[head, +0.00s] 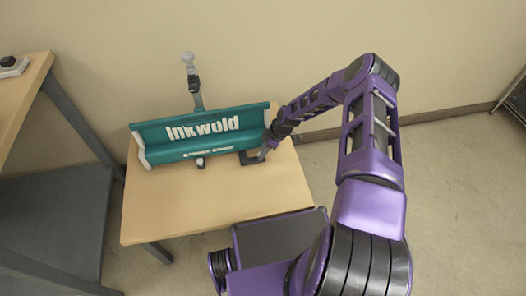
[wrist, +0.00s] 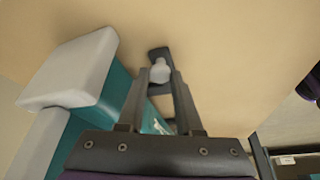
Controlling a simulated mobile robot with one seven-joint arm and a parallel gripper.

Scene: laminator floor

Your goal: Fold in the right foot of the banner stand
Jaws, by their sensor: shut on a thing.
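The teal banner stand (head: 190,131) with white "Inkwold" lettering stands on the wooden table; its end also shows in the wrist view (wrist: 70,85) with pale grey end caps. Its right foot (head: 250,157) is a dark piece beside the right end of the base, partly hidden by my gripper in the head view. In the wrist view the right foot (wrist: 159,53) is dark with a pale grey rounded knob. My gripper (head: 263,154) reaches down at the stand's right end. In the wrist view its fingers (wrist: 160,78) are shut on the foot's knob.
The table (head: 215,205) is clear in front of the stand. A small pale knob (head: 200,162) shows at the base's front middle. A post (head: 193,84) rises behind the stand. Another bench (head: 25,85) stands at the left, and the wall (head: 270,50) is close behind.

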